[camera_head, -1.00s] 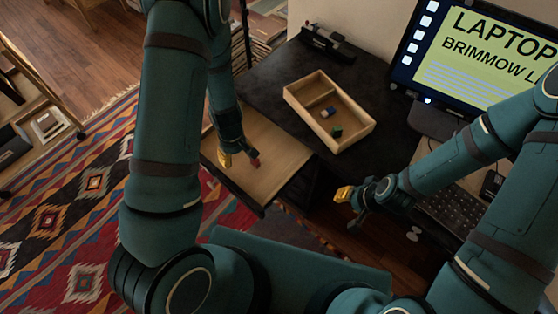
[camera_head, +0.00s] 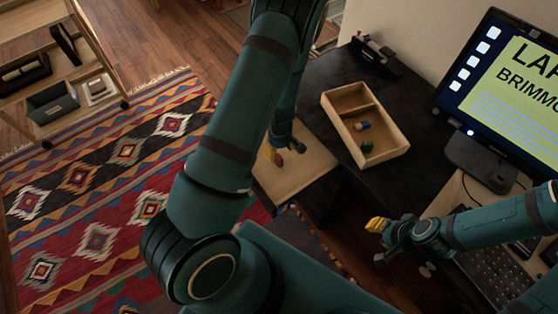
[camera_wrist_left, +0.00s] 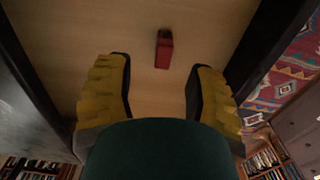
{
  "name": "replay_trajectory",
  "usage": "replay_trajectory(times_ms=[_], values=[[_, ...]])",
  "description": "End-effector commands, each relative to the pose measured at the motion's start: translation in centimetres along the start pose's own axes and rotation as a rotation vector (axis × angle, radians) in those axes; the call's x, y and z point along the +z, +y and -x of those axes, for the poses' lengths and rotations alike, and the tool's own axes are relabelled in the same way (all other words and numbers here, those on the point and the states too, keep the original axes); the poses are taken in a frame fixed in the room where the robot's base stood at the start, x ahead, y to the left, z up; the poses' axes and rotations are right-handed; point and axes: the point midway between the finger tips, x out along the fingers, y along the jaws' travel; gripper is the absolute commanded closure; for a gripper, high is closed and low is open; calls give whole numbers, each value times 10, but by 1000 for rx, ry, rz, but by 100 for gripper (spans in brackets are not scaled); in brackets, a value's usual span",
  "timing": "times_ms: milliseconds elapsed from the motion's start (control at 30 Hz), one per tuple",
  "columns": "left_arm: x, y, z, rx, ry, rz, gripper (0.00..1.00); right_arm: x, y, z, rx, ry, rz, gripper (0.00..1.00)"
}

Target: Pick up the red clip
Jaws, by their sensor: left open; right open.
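The red clip (camera_wrist_left: 164,50) lies on the pale wooden floor of an open drawer (camera_head: 315,170). In the left wrist view it sits just beyond and between the two yellow fingertips, a little right of centre, with no finger touching it. In the head view the red clip (camera_head: 279,160) is a small patch beside the fingers. My left gripper (camera_wrist_left: 159,68) is open and empty, pointing down into the drawer; it also shows in the head view (camera_head: 283,154). My right gripper (camera_head: 378,226) is open and empty, near the desk's front edge.
A wooden divided tray (camera_head: 398,152) with blue and green small items stands on the black desk (camera_head: 420,185). A monitor (camera_head: 500,90) and keyboard (camera_head: 500,280) are at the right. The dark drawer walls flank my left gripper. A patterned rug (camera_head: 100,190) covers the floor.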

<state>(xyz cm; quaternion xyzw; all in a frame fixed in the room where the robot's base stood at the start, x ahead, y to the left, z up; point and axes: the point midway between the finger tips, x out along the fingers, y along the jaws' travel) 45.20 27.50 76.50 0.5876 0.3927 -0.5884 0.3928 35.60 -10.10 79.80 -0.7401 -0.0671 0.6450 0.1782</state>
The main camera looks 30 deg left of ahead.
Motion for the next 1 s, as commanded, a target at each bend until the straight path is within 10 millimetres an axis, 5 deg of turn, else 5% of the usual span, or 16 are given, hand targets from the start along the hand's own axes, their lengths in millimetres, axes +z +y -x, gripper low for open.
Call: replay_trajectory(times_ms=[500, 767, 933, 1000], values=[[0, -5, -53, -1, 1, 1, 46, 7, 6, -15, -1, -13, 4, 66], [0, -5, -54, 0, 1, 0, 44, 7, 5, -14, -1, -14, 4, 66], [0, -5, -54, 0, 1, 0, 95, 7, 5, -14, -1, -14, 4, 66], [0, -5, -54, 0, 1, 0, 96, 7, 5, -14, -1, -14, 4, 66]])
